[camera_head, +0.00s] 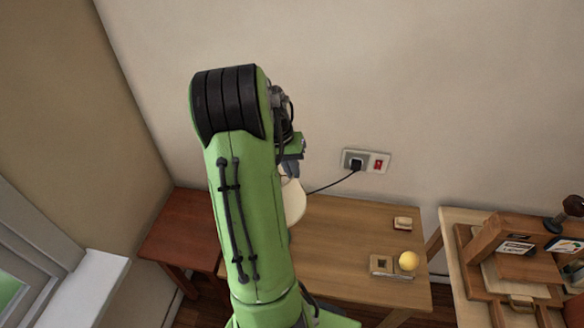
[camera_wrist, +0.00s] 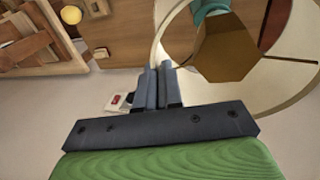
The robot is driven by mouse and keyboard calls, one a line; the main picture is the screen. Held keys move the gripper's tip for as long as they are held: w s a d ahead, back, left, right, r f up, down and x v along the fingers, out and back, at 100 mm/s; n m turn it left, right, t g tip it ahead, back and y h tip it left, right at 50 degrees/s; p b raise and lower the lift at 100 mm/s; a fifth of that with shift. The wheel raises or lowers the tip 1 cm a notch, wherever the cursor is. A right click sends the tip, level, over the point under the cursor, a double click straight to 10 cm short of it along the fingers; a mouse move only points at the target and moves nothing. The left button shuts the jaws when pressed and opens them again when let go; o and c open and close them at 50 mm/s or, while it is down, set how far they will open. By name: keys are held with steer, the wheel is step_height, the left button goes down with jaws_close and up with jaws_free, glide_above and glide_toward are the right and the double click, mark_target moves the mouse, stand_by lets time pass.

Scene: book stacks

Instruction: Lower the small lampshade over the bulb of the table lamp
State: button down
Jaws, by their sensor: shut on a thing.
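My gripper (camera_wrist: 158,88) is shut on the rim of the cream lampshade (camera_wrist: 285,85) in the wrist view. The shade's round opening fills the right side there. Through it I see a brown hexagonal piece (camera_wrist: 226,50), apparently the lamp's base, and a teal part (camera_wrist: 208,10) at the top edge. In the head view the lampshade (camera_head: 293,203) shows just right of my green arm, above the wooden table. The arm hides part of the shade and the lamp. I cannot see the bulb or tell whether the shade touches the lamp.
The wooden table (camera_head: 345,225) holds a yellow ball (camera_head: 409,260) on the right, near small wooden pieces. A black cord runs to the wall socket (camera_head: 366,161). A reddish side table (camera_head: 185,235) is at left. A cluttered bench (camera_head: 455,217) stands at right.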

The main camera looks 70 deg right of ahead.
steer(key=shift+f+b, duration=1.4)
steer(key=shift+f, duration=0.55)
steer(key=c, duration=1.2)
jaws_free()
steer(key=p+v, duration=0.3)
steer(key=v, duration=1.2)
steer(key=shift+r, duration=0.4)
steer(key=shift+w, duration=0.1)
